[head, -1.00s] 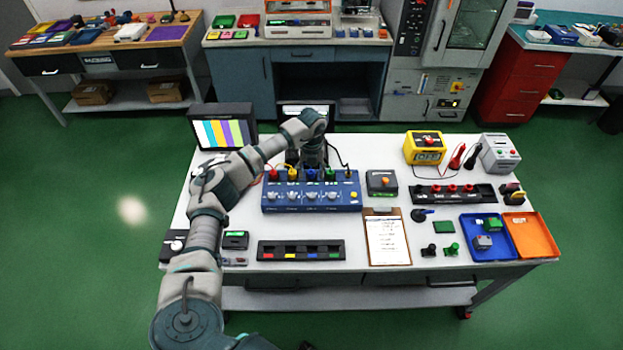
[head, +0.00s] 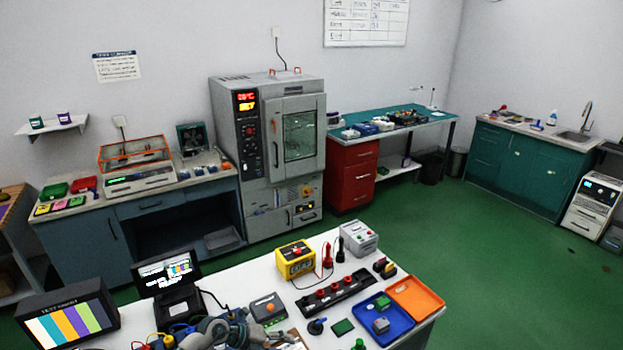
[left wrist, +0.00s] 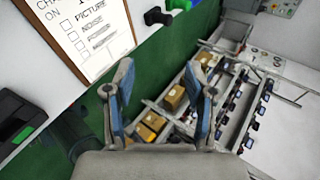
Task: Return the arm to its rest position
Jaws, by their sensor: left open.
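My left gripper (left wrist: 158,85) is open in the left wrist view, with its two blue-padded fingers apart and nothing between them. It points past the table edge, over the green floor and a shelf area with cardboard boxes. The clipboard (left wrist: 88,30) with a checklist lies to its upper left. In the head view only grey links of my left arm show at the bottom edge, over the white table (head: 235,292); the gripper cannot be made out there. My right gripper is in neither view.
On the table are a screen with colour bars (head: 68,318), a smaller monitor (head: 168,272), a yellow box (head: 295,260), a black strip with red knobs (head: 333,292), a blue tray (head: 366,331) and an orange tray (head: 416,295). A tall oven cabinet (head: 268,150) stands behind.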

